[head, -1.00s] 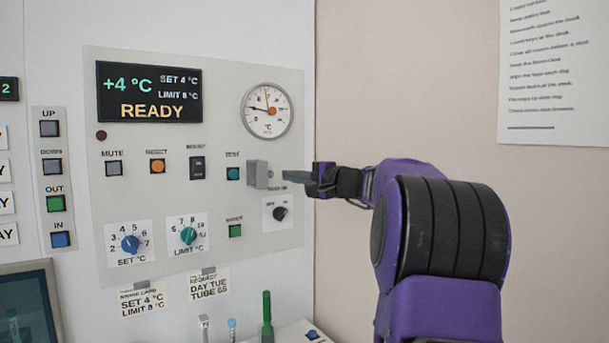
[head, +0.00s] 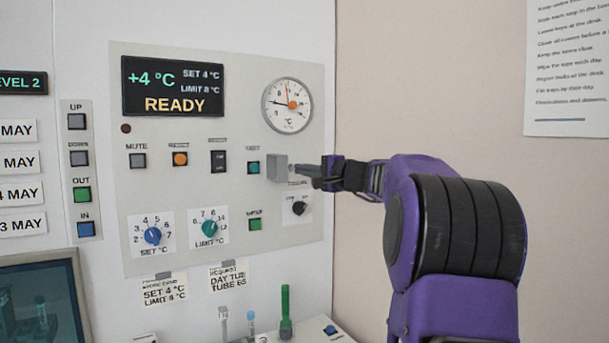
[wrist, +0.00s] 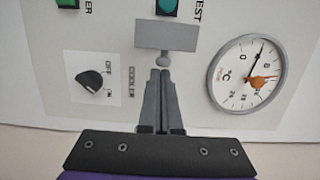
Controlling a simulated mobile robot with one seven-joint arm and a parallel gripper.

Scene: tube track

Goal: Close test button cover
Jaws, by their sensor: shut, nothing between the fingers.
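The test button cover (head: 277,167) is a grey plate standing out from the panel, open, just right of the teal test button (head: 254,167). The button is uncovered in the head view. My gripper (head: 302,170) is shut and empty, to the right of the cover. In the wrist view its fingertips (wrist: 160,73) are right at the knob; I cannot tell whether they touch it.
The panel (head: 185,240) also bears a round gauge (head: 288,105) above, a cooler knob (head: 299,207) below right, a green button (head: 255,224) below and a display (head: 172,87). Tubes (head: 286,312) stand below.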

